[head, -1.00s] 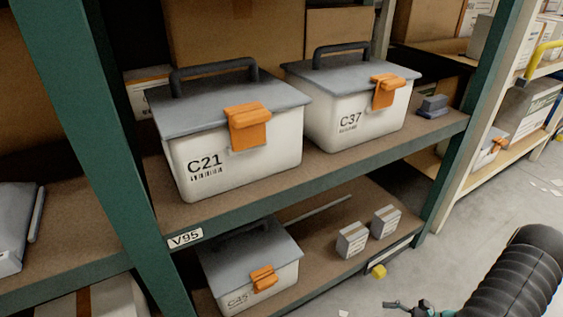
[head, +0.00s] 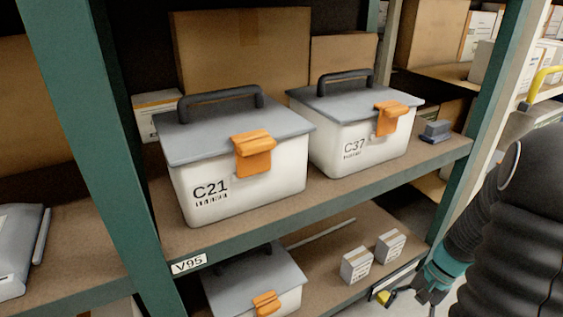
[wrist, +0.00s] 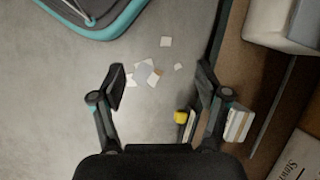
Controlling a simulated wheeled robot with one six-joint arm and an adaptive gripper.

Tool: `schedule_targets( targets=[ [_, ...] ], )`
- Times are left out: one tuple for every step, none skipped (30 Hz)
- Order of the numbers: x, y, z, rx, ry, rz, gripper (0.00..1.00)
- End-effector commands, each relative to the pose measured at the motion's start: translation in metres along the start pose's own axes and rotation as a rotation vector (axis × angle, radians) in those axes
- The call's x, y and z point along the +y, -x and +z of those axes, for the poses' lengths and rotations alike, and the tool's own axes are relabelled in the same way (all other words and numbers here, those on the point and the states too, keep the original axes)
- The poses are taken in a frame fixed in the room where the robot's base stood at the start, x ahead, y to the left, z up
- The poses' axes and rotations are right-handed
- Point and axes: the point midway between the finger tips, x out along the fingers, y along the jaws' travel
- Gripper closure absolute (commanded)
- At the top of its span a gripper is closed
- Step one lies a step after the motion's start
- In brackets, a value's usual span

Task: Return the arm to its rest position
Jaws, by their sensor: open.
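My gripper (wrist: 160,85) is open and empty in the wrist view, with its two fingers spread above the concrete floor. In the head view, my gripper (head: 412,291) shows at the lower right, small and partly cut off by the frame's bottom edge. It is in front of the lower shelf, near its right post. My arm fills the right edge of that view, in front of the rack.
The green rack's upper shelf (head: 330,185) holds bin C21 (head: 240,178) and bin C37 (head: 355,130), both lidded. Another bin (head: 250,285) and two small boxes (head: 357,265) stand below. Paper scraps (wrist: 146,72) and a yellow object (wrist: 180,117) also show in the wrist view.

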Motion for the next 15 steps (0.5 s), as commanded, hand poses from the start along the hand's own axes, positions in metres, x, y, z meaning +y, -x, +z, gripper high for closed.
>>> schedule_targets(
  targets=[
    [-0.004, 0.011, 0.009, 0.039, 0.043, 0.023, 0.25],
    [-0.006, 0.015, 0.014, 0.060, 0.066, 0.036, 0.25],
    [-0.008, 0.022, 0.021, 0.086, 0.098, 0.055, 0.25],
    [-0.010, 0.027, 0.026, 0.107, 0.121, 0.067, 0.25],
    [-0.012, 0.032, 0.031, 0.127, 0.145, 0.081, 0.25],
    [-0.014, 0.037, 0.037, 0.155, 0.175, 0.096, 0.25],
    [-0.016, 0.042, 0.043, 0.177, 0.199, 0.108, 0.25],
    [-0.017, 0.047, 0.047, 0.197, 0.220, 0.118, 0.25],
    [-0.019, 0.052, 0.055, 0.224, 0.252, 0.133, 0.25],
    [-0.021, 0.057, 0.060, 0.245, 0.273, 0.143, 0.25],
    [-0.023, 0.061, 0.065, 0.266, 0.296, 0.153, 0.25],
    [-0.025, 0.066, 0.072, 0.293, 0.325, 0.164, 0.25],
    [-0.026, 0.070, 0.078, 0.314, 0.347, 0.172, 0.25],
    [-0.028, 0.074, 0.083, 0.335, 0.369, 0.181, 0.25],
    [-0.030, 0.079, 0.090, 0.363, 0.397, 0.189, 0.25]
  ],
)
